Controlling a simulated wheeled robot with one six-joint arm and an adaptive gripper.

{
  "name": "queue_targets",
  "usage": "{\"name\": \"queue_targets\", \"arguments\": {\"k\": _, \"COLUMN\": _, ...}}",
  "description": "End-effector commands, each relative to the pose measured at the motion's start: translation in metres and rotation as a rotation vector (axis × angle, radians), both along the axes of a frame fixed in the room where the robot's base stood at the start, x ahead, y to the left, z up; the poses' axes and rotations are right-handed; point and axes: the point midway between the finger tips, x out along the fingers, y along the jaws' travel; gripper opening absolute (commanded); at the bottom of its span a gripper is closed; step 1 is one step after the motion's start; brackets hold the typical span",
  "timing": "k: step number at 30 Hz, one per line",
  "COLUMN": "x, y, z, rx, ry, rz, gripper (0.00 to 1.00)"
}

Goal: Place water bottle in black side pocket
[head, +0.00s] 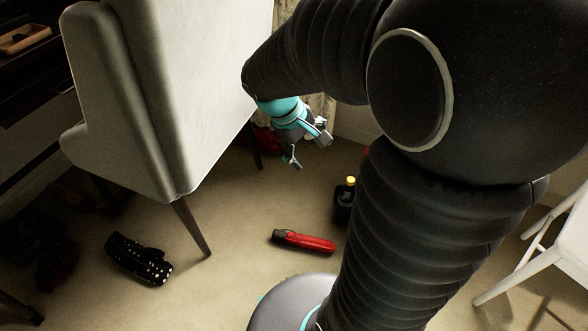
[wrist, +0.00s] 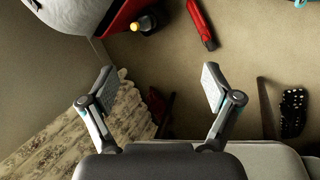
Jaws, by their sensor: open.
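My gripper (head: 309,150) is open and empty, in the air beside the pale chair; its two fingers stand wide apart in the wrist view (wrist: 157,84). A red bottle-like object with a dark end (head: 305,241) lies on the floor, well away from my gripper; it also shows in the wrist view (wrist: 202,26). A dark bottle with a yellow cap (head: 344,203) is upright, partly behind my arm. In the wrist view this bottle (wrist: 148,22) is against a red, black and white bag (wrist: 122,18). I cannot tell whether it sits in a pocket. The bag is mostly hidden by my arm in the head view.
A pale upholstered chair (head: 170,90) stands at left, its leg reaching the floor near the red object. A black item with white dots (head: 138,260) lies on the floor. A white chair (head: 545,250) is at right. A patterned curtain (wrist: 90,130) hangs by the wall.

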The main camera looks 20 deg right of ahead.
Motion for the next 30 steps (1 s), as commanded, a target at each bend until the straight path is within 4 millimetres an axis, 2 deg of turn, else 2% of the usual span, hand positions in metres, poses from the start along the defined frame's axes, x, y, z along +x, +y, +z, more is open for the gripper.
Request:
{"name": "queue_targets", "arguments": {"k": 1, "x": -0.01, "y": 0.006, "z": 0.012, "rx": 0.032, "ry": -0.05, "rz": -0.02, "gripper": 0.89}}
{"name": "queue_targets", "arguments": {"k": 9, "x": -0.058, "y": 0.043, "z": 0.053, "rx": 0.217, "ry": -0.277, "rz": -0.121, "gripper": 0.89}}
{"name": "queue_targets", "arguments": {"k": 18, "x": -0.104, "y": 0.078, "z": 0.081, "rx": 0.416, "ry": -0.492, "rz": -0.196, "gripper": 0.89}}
{"name": "queue_targets", "arguments": {"k": 24, "x": -0.117, "y": 0.089, "z": 0.087, "rx": 0.477, "ry": -0.552, "rz": -0.215, "gripper": 0.89}}
{"name": "queue_targets", "arguments": {"k": 30, "x": -0.118, "y": 0.09, "z": 0.087, "rx": 0.484, "ry": -0.556, "rz": -0.218, "gripper": 0.89}}
